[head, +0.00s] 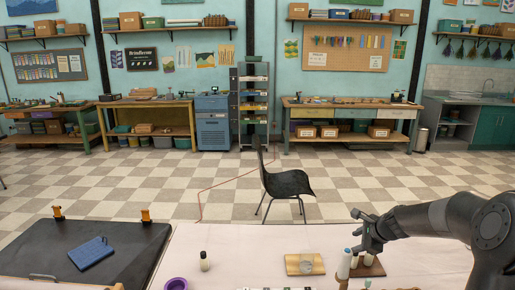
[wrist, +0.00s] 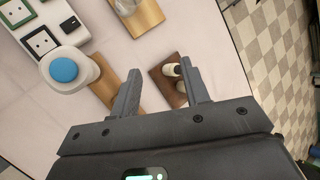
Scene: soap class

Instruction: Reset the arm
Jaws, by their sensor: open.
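My gripper (head: 363,231) is at the right of the head view, above the front table, at the end of my dark arm. In the wrist view my gripper (wrist: 163,88) shows two dark fingers spread apart, with nothing held between them. Below the fingers lies a dark brown board (wrist: 161,90) with small white bottles (wrist: 172,70) on it. The brown board (head: 377,268) also shows in the head view, under and right of my gripper.
A light wooden board (head: 291,270) with a pale round item, a small bottle (head: 204,262) and a purple ring-shaped item (head: 176,284) are on the pale table (head: 240,245). A chair (head: 286,186) stands behind the table.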

